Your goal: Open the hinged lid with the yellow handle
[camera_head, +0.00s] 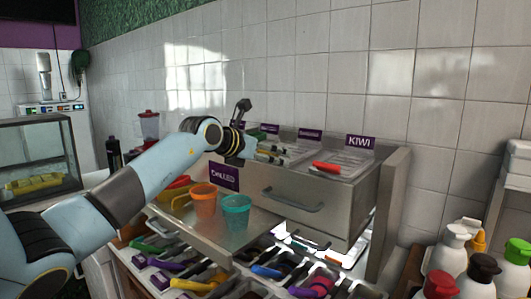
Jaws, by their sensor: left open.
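A row of steel topping bins with clear lids stands in a counter unit against the wall. A small yellow handle (264,151) shows at the left part of the row, just right of my left gripper; its lid appears down, though the arm partly hides that area. My left gripper (243,108) is at the back left of the bins, with its fingers pointing up, open and empty. It appears apart from the yellow handle. A red handle (326,167) lies on the lid nearest the KIWI label (360,142). My right gripper is not in view.
An orange cup (204,200) and a teal cup (236,213) stand on the shelf in front of the bins. Several coloured utensils (265,271) lie below. Pump and squeeze bottles (481,271) stand at lower right. A glass case (40,155) is at left.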

